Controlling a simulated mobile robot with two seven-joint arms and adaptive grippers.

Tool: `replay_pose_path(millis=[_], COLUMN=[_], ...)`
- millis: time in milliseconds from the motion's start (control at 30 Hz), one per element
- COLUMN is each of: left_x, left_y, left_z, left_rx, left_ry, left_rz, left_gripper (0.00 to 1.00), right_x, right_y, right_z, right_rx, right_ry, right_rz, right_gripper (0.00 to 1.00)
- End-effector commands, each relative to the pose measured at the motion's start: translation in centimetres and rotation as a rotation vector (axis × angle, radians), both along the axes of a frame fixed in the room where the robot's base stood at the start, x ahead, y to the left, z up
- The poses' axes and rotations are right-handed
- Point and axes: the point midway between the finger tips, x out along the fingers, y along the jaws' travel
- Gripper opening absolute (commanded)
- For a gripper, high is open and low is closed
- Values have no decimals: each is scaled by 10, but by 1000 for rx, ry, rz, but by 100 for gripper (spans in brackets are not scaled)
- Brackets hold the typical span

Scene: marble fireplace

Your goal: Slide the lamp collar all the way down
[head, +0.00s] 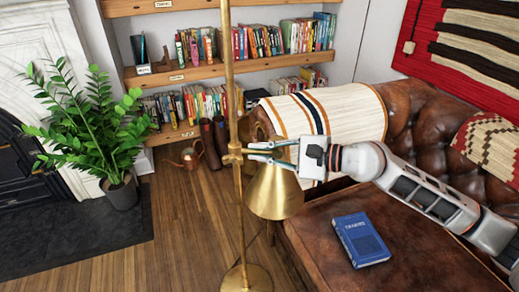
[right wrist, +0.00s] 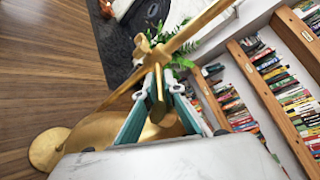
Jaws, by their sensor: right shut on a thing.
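A brass floor lamp stands upright on a round base (head: 246,278), with a thin vertical pole (head: 231,70). The lamp collar (head: 235,153) sits around the pole at about mid-picture in the head view. A cone-shaped brass shade (head: 275,193) hangs just below and right of the collar. My right gripper (head: 250,152) reaches in from the right and is shut on the collar's brass side part. In the right wrist view the fingertips (right wrist: 158,78) close on brass at the collar (right wrist: 153,50), and the shade shows behind the fingers. My left gripper is not in view.
A brown leather sofa (head: 370,262) with a blue book (head: 361,240) is right of the lamp. A potted plant (head: 90,130) stands left, near the fireplace. Bookshelves (head: 200,70) and a copper watering can (head: 188,153) are behind. Wooden floor (head: 180,230) left of the pole is clear.

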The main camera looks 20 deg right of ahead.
Motion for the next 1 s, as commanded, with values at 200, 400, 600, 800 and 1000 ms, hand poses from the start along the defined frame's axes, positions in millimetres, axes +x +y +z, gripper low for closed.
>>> replay_pose_path(millis=[200,400,600,800,1000], left_x=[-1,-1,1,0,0], left_y=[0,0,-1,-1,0], left_z=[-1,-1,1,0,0], left_rx=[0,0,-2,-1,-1], left_ry=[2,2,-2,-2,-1], left_rz=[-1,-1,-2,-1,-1], left_gripper=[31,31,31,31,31], right_x=[-2,-1,-2,-16,-42], right_y=[1,0,-1,-17,-44], right_z=[-8,-6,-4,-1,7], right_rx=[-3,-2,-2,-5,-7], right_ry=[15,11,8,9,13], right_rz=[2,2,1,0,1], right_gripper=[25,26,26,26,26])
